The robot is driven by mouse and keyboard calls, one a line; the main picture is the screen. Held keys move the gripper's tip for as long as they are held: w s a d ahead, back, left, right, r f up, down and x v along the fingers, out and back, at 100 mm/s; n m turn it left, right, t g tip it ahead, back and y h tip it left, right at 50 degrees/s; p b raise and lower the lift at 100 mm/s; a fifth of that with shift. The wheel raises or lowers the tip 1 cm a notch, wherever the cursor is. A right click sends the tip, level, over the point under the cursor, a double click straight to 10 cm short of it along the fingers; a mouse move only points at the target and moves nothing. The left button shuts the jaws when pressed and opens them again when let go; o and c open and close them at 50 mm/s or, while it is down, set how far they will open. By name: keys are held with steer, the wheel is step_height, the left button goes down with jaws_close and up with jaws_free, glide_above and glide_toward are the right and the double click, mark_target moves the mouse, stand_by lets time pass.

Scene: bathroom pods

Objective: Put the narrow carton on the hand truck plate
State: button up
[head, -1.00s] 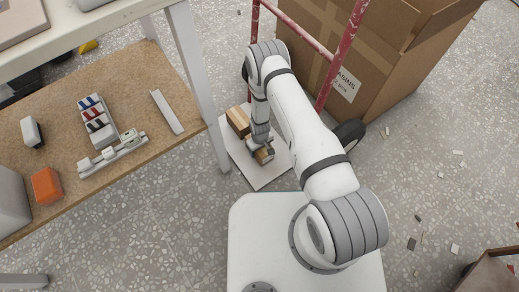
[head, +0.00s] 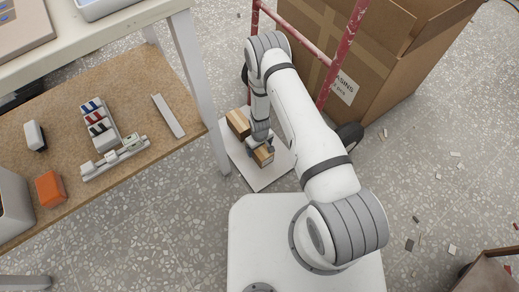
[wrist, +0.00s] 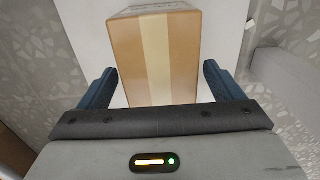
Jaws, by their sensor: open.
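The hand truck plate (head: 268,180) is a pale sheet on the floor at the foot of the red frame. A small brown carton with a pale tape strip, seemingly the narrow carton (head: 263,157), rests on its front part. My gripper (head: 258,146) is just above and behind this carton. In the wrist view, the carton (wrist: 153,60) lies between the two open dark fingers of my gripper (wrist: 161,88), its sides close to the fingertips. Another brown carton (head: 238,122) stands farther back on the plate, left of my wrist.
The red hand truck frame (head: 325,88) and a large cardboard box (head: 385,75) stand behind the plate. A workbench with a lower shelf (head: 150,75) is close at left, its leg (head: 200,85) near the plate.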

step_height(320, 180, up, 8)
steer(key=shift+f+p, duration=0.15)
steer(key=shift+p, duration=0.9)
steer(key=w+d+r+m, duration=0.1)
steer(key=d+r, duration=0.2)
steer(key=r, duration=1.2)
steer(key=w+d+r+m, duration=0.2)
steer(key=d+r, duration=0.1)
steer(key=r, duration=1.1)
steer(key=s+d+r+m, duration=0.1)
steer(key=s+d+r, duration=0.1)
steer(key=s+r, duration=0.35)
steer(key=s+d+r+m, duration=0.1)
steer(key=s+d+r, duration=0.1)
steer(key=r, duration=0.7)
steer(key=s+d+r+m, duration=0.1)
steer(key=s+d+r, duration=0.1)
steer(key=s+r, duration=0.2)
steer(key=s+d+r+t, duration=0.1)
steer(key=s+r, duration=0.4)
steer(key=s, duration=0.5)
steer(key=shift+d+m, duration=0.4)
steer(key=shift+s, duration=0.1)
